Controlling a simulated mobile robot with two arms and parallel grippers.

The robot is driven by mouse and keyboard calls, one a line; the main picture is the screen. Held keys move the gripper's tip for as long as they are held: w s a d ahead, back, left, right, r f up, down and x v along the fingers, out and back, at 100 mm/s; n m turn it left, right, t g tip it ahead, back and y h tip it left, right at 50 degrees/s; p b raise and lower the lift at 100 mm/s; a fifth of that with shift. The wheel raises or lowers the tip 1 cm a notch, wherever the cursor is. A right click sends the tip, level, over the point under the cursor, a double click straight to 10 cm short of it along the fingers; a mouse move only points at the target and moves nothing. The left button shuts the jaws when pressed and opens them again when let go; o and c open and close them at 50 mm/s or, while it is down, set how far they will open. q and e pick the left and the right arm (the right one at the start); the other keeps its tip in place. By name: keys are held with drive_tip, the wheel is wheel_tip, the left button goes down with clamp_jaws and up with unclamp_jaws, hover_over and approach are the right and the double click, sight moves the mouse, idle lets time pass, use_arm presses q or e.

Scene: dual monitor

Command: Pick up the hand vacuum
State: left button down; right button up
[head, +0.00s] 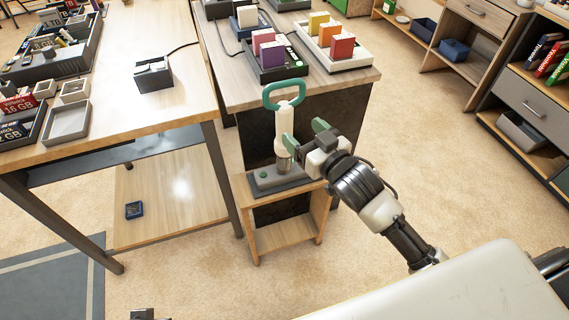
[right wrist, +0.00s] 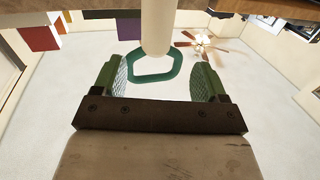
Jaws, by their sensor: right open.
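The hand vacuum (head: 284,118) has a white body and a green loop handle. It stands upright in a grey base (head: 262,180) on a small wooden stand. My right gripper (head: 304,136) is open beside the vacuum, its green-padded fingers pointing toward the body. In the right wrist view the white body (right wrist: 155,30) appears beyond the open fingers, lined up with the gap between them, with the green loop behind it. The gripper holds nothing. A small dark part at the bottom edge of the head view looks like my left gripper (head: 142,314); its fingers are not visible.
A wooden table (head: 190,92) with trays and boxes stands at the left. Behind the vacuum, a desk (head: 235,92) carries trays of coloured blocks (head: 270,55). Shelves with drawers (head: 530,95) are at the right. Carpet between them is clear.

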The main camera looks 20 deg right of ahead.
sight(288, 118)
drive_tip(key=x, duration=0.5)
drive_tip(key=shift+w+b, duration=0.1)
drive_tip(key=shift+b, duration=0.2)
drive_tip(key=b+x, duration=0.1)
drive_tip(key=x, duration=0.3)
drive_tip(key=shift+w+d+f, duration=0.15)
drive_tip(key=shift+w+f, duration=0.05)
drive_tip(key=shift+w, duration=0.4)
use_arm(q)
drive_tip(key=v, duration=0.3)
drive_tip(key=shift+s+a+r, duration=0.1)
drive_tip(key=shift+s+r, duration=0.05)
drive_tip(key=shift+r, duration=0.2)
use_arm(e)
drive_tip(key=shift+c, duration=0.2)
drive_tip(key=shift+r, duration=0.1)
drive_tip(key=c, duration=1)
